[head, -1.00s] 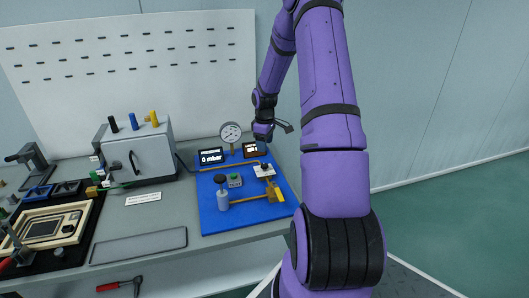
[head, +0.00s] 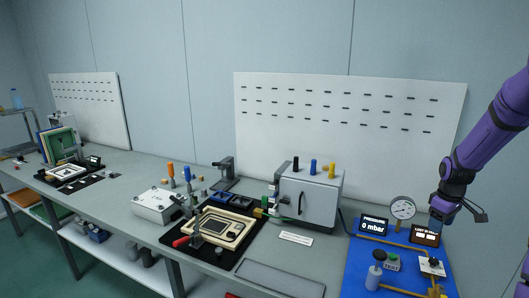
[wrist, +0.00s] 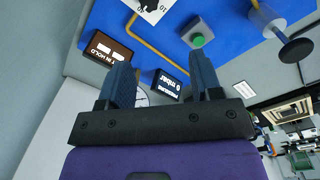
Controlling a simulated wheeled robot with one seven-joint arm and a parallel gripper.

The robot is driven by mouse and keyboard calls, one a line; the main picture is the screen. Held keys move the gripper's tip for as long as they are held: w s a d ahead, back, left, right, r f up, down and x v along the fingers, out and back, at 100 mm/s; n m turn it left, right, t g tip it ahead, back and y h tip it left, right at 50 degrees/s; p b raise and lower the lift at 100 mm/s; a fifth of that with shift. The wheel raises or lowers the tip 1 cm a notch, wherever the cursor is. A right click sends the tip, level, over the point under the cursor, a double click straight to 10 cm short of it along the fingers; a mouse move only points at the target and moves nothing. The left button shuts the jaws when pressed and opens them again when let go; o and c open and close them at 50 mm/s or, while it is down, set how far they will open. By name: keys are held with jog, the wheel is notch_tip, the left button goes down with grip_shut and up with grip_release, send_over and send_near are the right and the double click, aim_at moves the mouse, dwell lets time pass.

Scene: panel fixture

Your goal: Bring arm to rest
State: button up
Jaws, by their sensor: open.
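My purple arm (head: 498,128) reaches in from the right edge of the head view. My gripper (wrist: 163,78) shows in the wrist view with its two dark blue fingers apart and nothing between them. It is above the back of the blue panel (head: 358,270), near the pressure gauge (head: 403,208). A pressure display (head: 373,226) reads 0 mbar, and a second display (head: 424,235) stands beside it. In the head view the fingertips are small and hard to make out.
A grey box (head: 311,198) with several coloured handles stands left of the panel. A framed fixture (head: 217,226) on a black mat, a white box (head: 155,205) and a black press (head: 224,174) are further left. An empty grey tray (head: 275,280) lies at the front. A perforated board (head: 350,115) stands behind.

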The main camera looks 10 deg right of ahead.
jog(key=s+a+r+m+t+h, duration=0.1)
jog(key=s+a+r, duration=0.3)
jog(key=a+r, duration=0.65)
jog(key=s+a+r+m+t, duration=0.1)
jog(key=s+a+r, duration=0.3)
jog(key=a+r, duration=0.7)
jog(key=s+a+r+t, duration=0.1)
jog(key=s+a+r, duration=0.1)
jog(key=s, duration=0.4)
jog(key=s+a+r+m+t+y, duration=0.1)
jog(key=s+a+r, duration=0.1)
jog(key=s+a, duration=0.3)
jog(key=s+a+r+m+t, duration=0.1)
jog(key=s+a+r, duration=0.1)
jog(key=s, duration=0.5)
jog(key=shift+a+r, duration=0.35)
jog(key=shift+a, duration=0.55)
jog(key=shift+s, duration=0.1)
